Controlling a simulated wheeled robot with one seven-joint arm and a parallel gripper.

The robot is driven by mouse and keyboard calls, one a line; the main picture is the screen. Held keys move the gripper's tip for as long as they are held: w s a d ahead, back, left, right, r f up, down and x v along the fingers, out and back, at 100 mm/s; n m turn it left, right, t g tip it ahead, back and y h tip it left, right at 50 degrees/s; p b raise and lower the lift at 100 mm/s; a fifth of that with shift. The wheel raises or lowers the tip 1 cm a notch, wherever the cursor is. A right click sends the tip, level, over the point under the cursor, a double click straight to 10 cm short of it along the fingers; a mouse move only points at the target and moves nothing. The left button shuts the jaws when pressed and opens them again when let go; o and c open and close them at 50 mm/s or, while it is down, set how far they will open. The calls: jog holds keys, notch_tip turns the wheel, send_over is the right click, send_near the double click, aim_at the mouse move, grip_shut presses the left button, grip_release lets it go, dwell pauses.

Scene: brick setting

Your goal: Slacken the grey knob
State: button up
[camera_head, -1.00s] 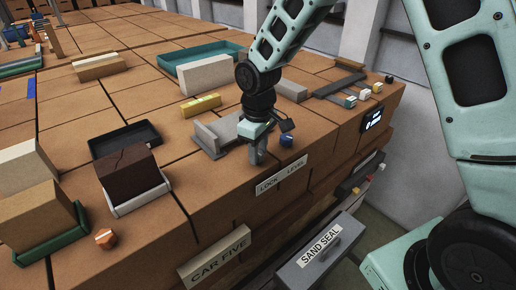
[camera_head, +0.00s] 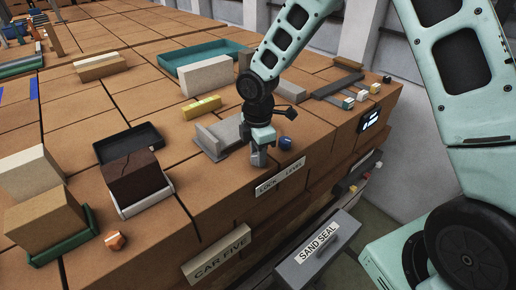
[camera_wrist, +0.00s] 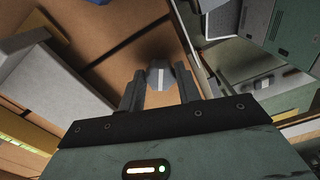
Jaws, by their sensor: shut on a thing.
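The grey knob (camera_wrist: 158,77), with a white stripe across it, sits between my fingertips in the wrist view. My gripper (camera_wrist: 160,85) is shut on it, one finger on each side. In the head view my gripper (camera_head: 258,157) points down at the front edge of the brick-patterned top, above the "LOCK LEVEL" label (camera_head: 280,177). There the fingers largely hide the knob.
A blue knob (camera_head: 286,142) stands close right of my gripper. A grey bracket (camera_head: 215,142) lies close behind on the left. An orange knob (camera_head: 115,240) is at the front left. A "SAND SEAL" box (camera_head: 318,245) sticks out below.

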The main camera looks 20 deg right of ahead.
jog(key=n+p, duration=0.2)
jog(key=n, duration=0.3)
jog(key=shift+w+a+r, duration=0.1)
jog(key=shift+w, duration=0.05)
jog(key=shift+n+p, duration=0.3)
dwell(0.3)
jog(key=o, duration=1)
jog(key=shift+c, duration=0.2)
notch_tip(320, 180, up, 17)
jog(key=b, duration=0.3)
jog(key=shift+r, duration=0.15)
